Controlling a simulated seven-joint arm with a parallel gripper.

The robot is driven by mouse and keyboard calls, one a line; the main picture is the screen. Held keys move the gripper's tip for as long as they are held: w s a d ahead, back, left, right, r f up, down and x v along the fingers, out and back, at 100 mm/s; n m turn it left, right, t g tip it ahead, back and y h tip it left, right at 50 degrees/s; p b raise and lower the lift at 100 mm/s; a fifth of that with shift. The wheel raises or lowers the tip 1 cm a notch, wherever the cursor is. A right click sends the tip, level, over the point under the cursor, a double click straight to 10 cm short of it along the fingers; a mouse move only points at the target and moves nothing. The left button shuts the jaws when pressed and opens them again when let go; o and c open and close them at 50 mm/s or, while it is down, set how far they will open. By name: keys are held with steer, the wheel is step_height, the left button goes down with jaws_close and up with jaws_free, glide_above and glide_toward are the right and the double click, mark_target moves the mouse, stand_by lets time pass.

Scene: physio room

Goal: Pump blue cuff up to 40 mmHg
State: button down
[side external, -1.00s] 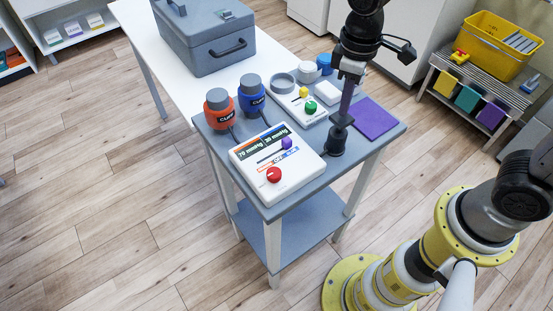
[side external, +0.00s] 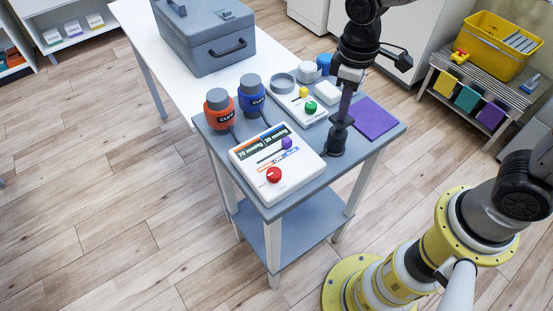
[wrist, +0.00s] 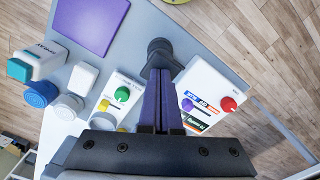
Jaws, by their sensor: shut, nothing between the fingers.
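The blue cuff (side external: 252,95) stands upright on the grey cart beside the orange cuff (side external: 219,110). A black pump (side external: 335,141) stands right of the box. My gripper (side external: 343,115) points down, shut and empty, directly over the pump's top and seemingly touching it. In the wrist view the pump (wrist: 160,52) shows just beyond my fingertips (wrist: 161,74).
A second white box (side external: 305,106) with green and yellow knobs lies behind the pump. A purple pad (side external: 377,119) lies right of it. Small containers (side external: 308,72) stand at the cart's back. A grey case (side external: 205,40) sits on the white table behind.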

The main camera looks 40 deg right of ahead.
steer(key=shift+f, duration=1.1)
steer(key=shift+r, duration=1.9)
steer(key=shift+r, duration=0.1)
steer(key=shift+r, duration=2.95)
